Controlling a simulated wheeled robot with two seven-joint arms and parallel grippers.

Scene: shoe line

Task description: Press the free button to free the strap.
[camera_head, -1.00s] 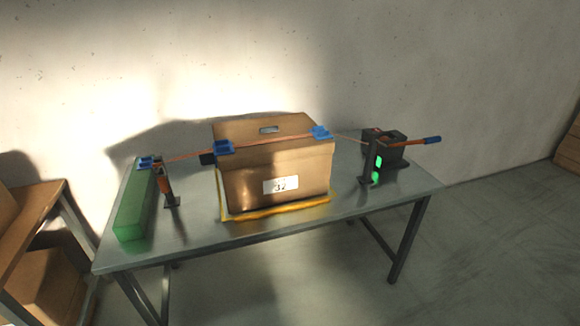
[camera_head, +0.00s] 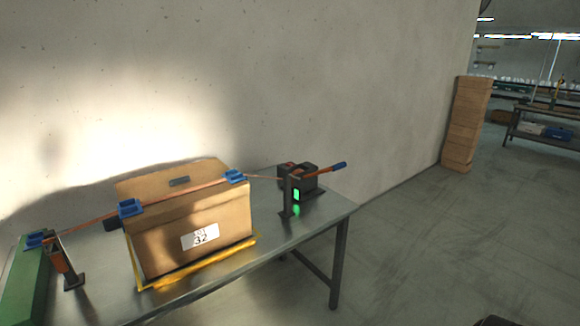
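An orange strap (camera_head: 85,225) runs over a brown cardboard box (camera_head: 213,218) marked 32, through blue corner pieces on its top edge. Which part is the free button I cannot tell. A second post (camera_head: 66,265) stands left of the box. Neither gripper is in view.
The box stands within a yellow outline (camera_head: 205,258) on a metal table (camera_head: 333,205). A green block (camera_head: 25,285) lies at the table's left. A concrete wall is behind. Open floor lies to the right, with stacked boxes (camera_head: 466,122) and shelving (camera_head: 545,125) farther off.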

